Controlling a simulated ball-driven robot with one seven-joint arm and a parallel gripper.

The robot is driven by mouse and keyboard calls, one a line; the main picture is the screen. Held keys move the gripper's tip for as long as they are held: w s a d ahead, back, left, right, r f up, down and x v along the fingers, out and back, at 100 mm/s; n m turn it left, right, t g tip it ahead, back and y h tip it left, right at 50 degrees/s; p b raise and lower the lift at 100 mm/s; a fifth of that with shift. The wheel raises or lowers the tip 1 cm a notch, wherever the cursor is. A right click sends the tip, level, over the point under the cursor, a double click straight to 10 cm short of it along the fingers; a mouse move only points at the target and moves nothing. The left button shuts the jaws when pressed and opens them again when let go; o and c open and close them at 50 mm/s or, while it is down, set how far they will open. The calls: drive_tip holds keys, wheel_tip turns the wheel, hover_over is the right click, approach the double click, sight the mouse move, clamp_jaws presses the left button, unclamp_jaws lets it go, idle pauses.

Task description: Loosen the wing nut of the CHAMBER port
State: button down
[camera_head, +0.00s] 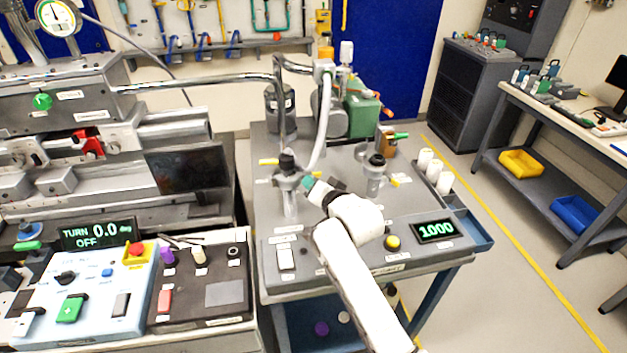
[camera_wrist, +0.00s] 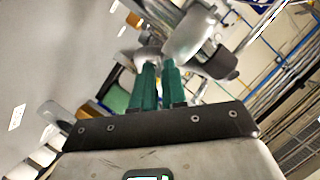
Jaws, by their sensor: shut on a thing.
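My gripper (camera_head: 309,183) has teal fingers and reaches from the right to the left port fitting (camera_head: 289,180) on the grey cart top. In the wrist view the fingers (camera_wrist: 156,68) are close together, their tips against a grey metal clamp (camera_wrist: 188,35). They are shut on a small part there, which I take for the wing nut; it is mostly hidden between the tips. A second port fitting (camera_head: 375,172) with a dark top stands upright to the right, apart from my gripper. The port labels are too small to read.
A white hose (camera_head: 320,125) and a metal pipe (camera_head: 200,83) run close behind the left port. A green pump (camera_head: 361,115) stands at the back. A display (camera_head: 434,230) reads 1000. White cylinders (camera_head: 434,170) stand along the cart's right edge. Floor is clear to the right.

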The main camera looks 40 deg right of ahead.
drive_tip(key=shift+w+a+r+n+g+h, duration=0.1)
drive_tip(key=shift+n+g+h, duration=0.55)
drive_tip(key=shift+n, duration=0.6)
drive_tip(key=shift+a+n+g+h, duration=0.1)
drive_tip(key=shift+n+g+h, duration=0.5)
drive_tip(key=shift+n, duration=0.65)
drive_tip(key=c, duration=1.3)
unclamp_jaws()
drive_tip(key=shift+d, duration=0.1)
